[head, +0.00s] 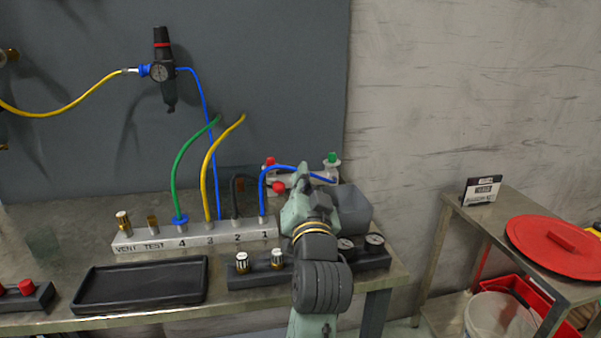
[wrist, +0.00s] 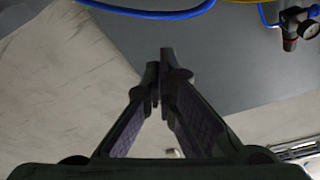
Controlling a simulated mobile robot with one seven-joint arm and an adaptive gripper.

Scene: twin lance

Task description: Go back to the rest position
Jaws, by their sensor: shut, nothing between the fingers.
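My gripper (wrist: 160,95) is in the middle of the wrist view with its fingertips together and nothing between them. In the head view my arm rises at the front right of the bench, and its own links hide the gripper. The arm stands in front of the right end of the manifold block (head: 195,236), which is marked VENT, TEST, 4, 3, 2 and 1. Green (head: 178,165), yellow (head: 204,175), black and blue (head: 262,190) hoses stand in the numbered ports. Brass fittings (head: 123,222) stand at VENT and TEST.
A black tray (head: 140,300) lies at the bench front. A black block (head: 255,279) with knobs and gauges is beside my arm. A regulator (head: 160,72) hangs on the grey panel. A side table (head: 480,218) with a red lid (head: 540,255) stands right, beyond a gap.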

